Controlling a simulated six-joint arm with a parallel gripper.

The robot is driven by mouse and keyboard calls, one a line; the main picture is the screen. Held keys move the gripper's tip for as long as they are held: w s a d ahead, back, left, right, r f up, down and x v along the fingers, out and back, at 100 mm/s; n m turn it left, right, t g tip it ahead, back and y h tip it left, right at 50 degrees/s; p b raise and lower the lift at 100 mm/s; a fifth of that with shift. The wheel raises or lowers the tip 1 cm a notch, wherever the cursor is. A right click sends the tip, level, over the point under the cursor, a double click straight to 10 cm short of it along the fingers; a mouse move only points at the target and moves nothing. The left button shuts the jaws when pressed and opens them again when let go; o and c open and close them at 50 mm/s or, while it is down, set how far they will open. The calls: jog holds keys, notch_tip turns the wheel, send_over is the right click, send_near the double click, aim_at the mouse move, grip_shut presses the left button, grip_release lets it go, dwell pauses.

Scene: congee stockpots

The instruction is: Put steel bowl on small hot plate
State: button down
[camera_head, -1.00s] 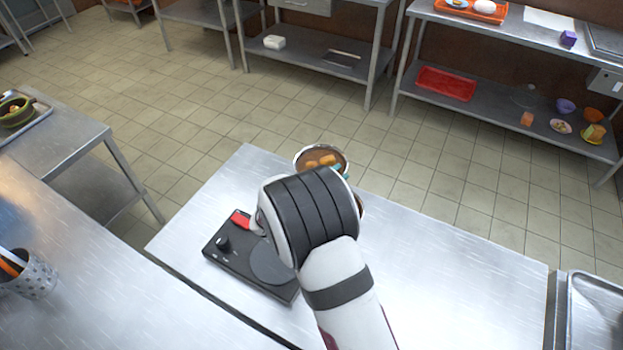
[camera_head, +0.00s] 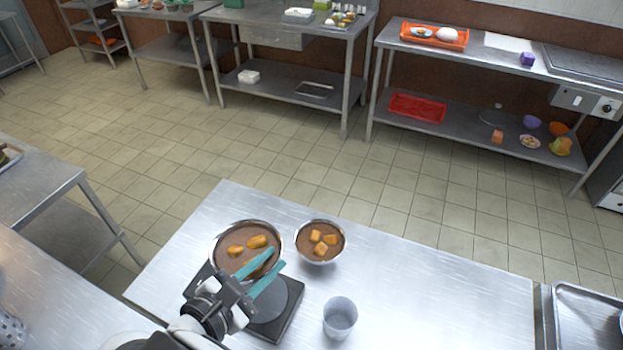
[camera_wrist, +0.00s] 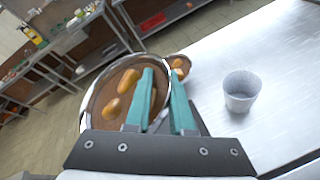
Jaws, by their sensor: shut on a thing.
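A steel bowl (camera_head: 217,262) of brown food with orange-yellow chunks is at the back left of the small hot plate (camera_head: 287,325), overlapping its black base in the head view. My gripper (camera_head: 262,268) is shut on this bowl's near right rim, with one teal finger inside. The bowl (camera_wrist: 88,113) fills the left middle of the wrist view, with the fingers (camera_wrist: 163,90) at its right rim. I cannot tell how high it hangs. The round plate is partly hidden by my gripper.
A second, smaller steel bowl (camera_head: 318,262) with similar food stands right of the held one. A grey cup (camera_head: 340,318) stands right of the hot plate. The steel table (camera_head: 430,290) is clear farther right. A tray (camera_head: 590,310) lies at the far right.

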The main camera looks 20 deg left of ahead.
notch_tip(320, 180, down, 12)
jog(key=shift+f, duration=0.2)
dwell(0.4)
jog(key=shift+f, duration=0.35)
dwell(0.4)
jog(key=c, duration=0.7)
grip_release()
jog(key=shift+c, duration=0.2)
jog(key=shift+c, duration=1.2)
jog(key=shift+v, duration=2.5)
